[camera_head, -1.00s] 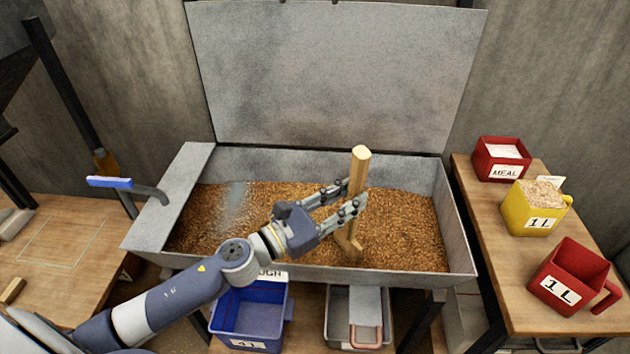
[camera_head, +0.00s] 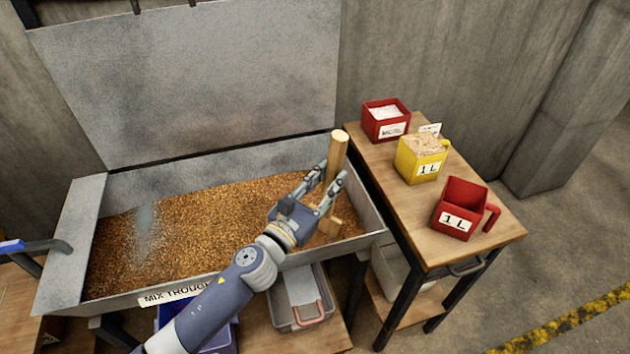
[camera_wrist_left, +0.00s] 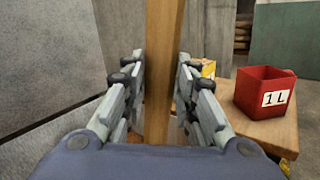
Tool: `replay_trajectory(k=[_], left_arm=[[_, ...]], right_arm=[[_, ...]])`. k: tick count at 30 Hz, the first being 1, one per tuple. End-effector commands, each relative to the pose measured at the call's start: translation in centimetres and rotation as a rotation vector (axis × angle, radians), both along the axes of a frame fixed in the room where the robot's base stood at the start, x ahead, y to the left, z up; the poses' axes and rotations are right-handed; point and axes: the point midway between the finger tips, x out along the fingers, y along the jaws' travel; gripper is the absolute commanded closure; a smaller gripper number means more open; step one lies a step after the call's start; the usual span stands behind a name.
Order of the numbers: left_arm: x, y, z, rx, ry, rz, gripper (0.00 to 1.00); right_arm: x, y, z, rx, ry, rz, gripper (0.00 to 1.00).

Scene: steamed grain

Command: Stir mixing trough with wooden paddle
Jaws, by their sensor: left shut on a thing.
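The mixing trough (camera_head: 62,262) is a grey metal box with its lid (camera_head: 200,80) raised, and brown grain (camera_head: 200,222) covers its floor. My left gripper (camera_head: 328,187) is shut on the wooden paddle (camera_head: 338,155) at the trough's right end. The paddle stands nearly upright, with its top above the fingers and its lower end down by the grain. In the left wrist view the paddle's shaft (camera_wrist_left: 162,70) runs between the two fingers. The paddle's bottom is partly hidden by the gripper. My right gripper is not in view.
A wooden side table (camera_head: 415,225) stands right of the trough. It bears a red meal box (camera_head: 384,122), a yellow 1 L scoop (camera_head: 420,160) and an empty red 1 L scoop (camera_head: 465,205). A grey bin (camera_head: 300,312) sits below the trough. A blue-handled lever (camera_head: 12,246) is at left.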

Motion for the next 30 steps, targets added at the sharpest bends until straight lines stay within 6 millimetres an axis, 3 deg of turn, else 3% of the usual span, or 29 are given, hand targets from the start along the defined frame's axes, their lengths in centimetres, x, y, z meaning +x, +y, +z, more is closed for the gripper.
replay_trajectory(k=[2,13,30], left_arm=[[0.2,-0.7,0.3,-0.002,-0.004,-0.002,1.0],[0.2,-0.5,2.9,0.0,-0.004,-0.001,1.0],[-0.1,0.4,12.3,0.0,-0.004,0.0,1.0]], right_arm=[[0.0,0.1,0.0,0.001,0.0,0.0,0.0],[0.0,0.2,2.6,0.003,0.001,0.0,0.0],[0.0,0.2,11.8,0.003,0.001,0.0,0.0]])
